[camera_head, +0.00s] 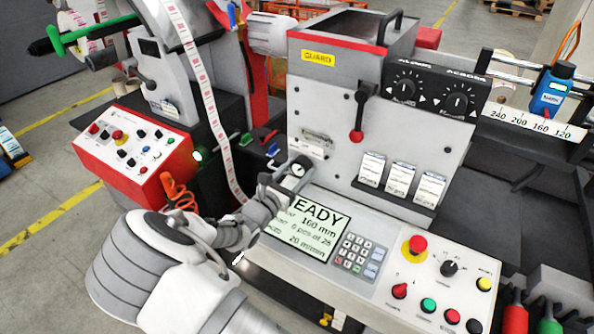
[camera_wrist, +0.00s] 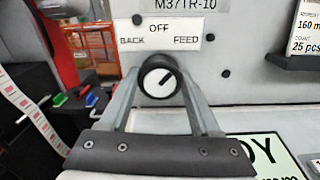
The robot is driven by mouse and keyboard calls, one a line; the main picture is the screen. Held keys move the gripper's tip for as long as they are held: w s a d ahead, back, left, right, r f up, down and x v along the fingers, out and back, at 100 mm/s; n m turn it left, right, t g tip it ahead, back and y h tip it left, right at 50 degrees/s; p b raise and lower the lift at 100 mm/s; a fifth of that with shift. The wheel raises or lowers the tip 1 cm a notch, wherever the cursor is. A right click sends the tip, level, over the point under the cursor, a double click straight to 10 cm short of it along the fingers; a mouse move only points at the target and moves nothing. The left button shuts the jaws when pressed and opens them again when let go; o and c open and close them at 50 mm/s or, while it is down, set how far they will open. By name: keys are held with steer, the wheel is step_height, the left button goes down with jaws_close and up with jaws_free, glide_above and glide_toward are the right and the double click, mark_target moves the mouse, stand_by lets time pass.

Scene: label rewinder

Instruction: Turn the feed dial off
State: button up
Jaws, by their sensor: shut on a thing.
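The feed dial (camera_wrist: 158,77) is a round knob with a black rim and a white face, on the grey machine front. A dark pointer line on its face slants to the upper right, toward the FEED side. The label plate (camera_wrist: 160,31) above it reads BACK at left, OFF at top and FEED at right. My gripper (camera_wrist: 160,90) is shut on the dial, with one finger on each side of it. In the head view the dial (camera_head: 298,169) shows just beyond my gripper's end, partly covered by it.
The display (camera_head: 308,230) reading READY and a keypad (camera_head: 360,252) lie just right of my gripper. A striped label web (camera_head: 207,100) hangs close at left. A red-handled lever (camera_head: 357,112) sticks out above the dial. A red emergency button (camera_head: 418,244) is further right.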

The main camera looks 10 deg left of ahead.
steer(key=c, duration=0.5)
steer(key=shift+o, duration=0.2)
steer(key=n+p, duration=0.3)
steer(key=shift+r, duration=0.15)
steer(key=shift+n+p, duration=1.05)
steer(key=shift+n, duration=1.25)
steer(key=o, duration=1.4)
steer(key=shift+a+f, duration=0.1)
steer(key=shift+f, duration=0.1)
